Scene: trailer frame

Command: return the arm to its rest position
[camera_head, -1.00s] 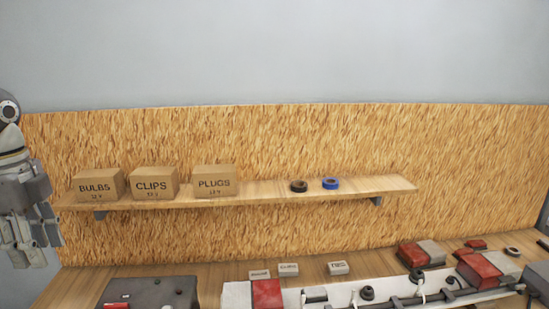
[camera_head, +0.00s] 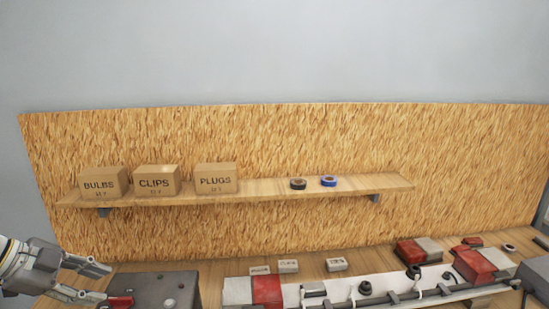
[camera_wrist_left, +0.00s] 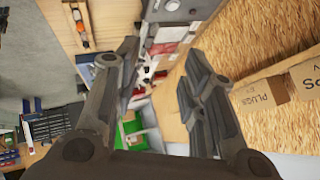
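My left gripper (camera_head: 95,283) is at the lower left of the head view, pointing right, beside the dark grey box on the bench. Its fingers are spread apart with nothing between them. The left wrist view also shows the open fingers (camera_wrist_left: 160,85), with the bench and floor beyond them. My right gripper is not clearly in view; a dark part shows at the right edge of the head view.
A wooden shelf (camera_head: 255,190) holds the BULBS box (camera_head: 103,183), CLIPS box (camera_head: 156,180), PLUGS box (camera_head: 216,178), a black tape roll (camera_head: 298,184) and a blue tape roll (camera_head: 329,181). Below, a dark grey box (camera_head: 155,288) and white frame (camera_head: 400,284) lie on the bench.

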